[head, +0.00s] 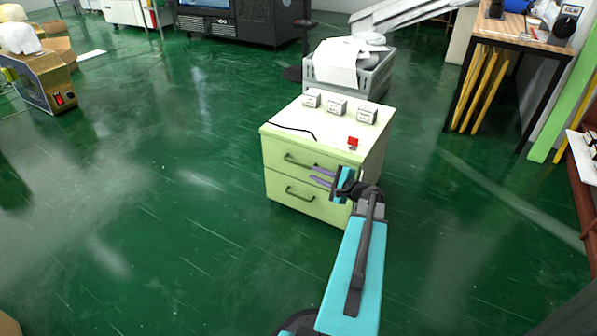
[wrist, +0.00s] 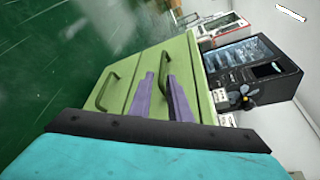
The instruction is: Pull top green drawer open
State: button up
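The light green cabinet (head: 320,150) has two drawers, one above the other, each with a dark bar handle. The top drawer (head: 276,152) and the bottom drawer (head: 276,184) both look closed. My gripper (head: 318,175) is at the cabinet front, near the right end of the top handle (head: 298,162). In the wrist view its two purple fingers (wrist: 160,76) are apart. The top handle (wrist: 162,66) shows between and beyond their tips there; whether they touch it I cannot tell. The bottom handle (wrist: 104,92) lies left of the fingers.
Several small white boxes (head: 337,107), a red item (head: 352,142) and a black cable lie on the cabinet top. A grey crate (head: 372,80) stands behind it. A wooden table (head: 520,38) is at the right. The green floor (head: 160,190) left of the cabinet is clear.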

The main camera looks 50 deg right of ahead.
aim_at(301, 165)
jog(key=shift+s+d+r, duration=0.1)
jog(key=shift+s+d, duration=0.1)
jog(key=shift+d, duration=0.1)
jog(key=shift+w, duration=0.1)
jog(key=b+x, duration=0.3)
jog(key=x, duration=0.7)
jog(key=shift+w+d, duration=0.15)
jog(key=shift+w, duration=0.8)
grip_shut()
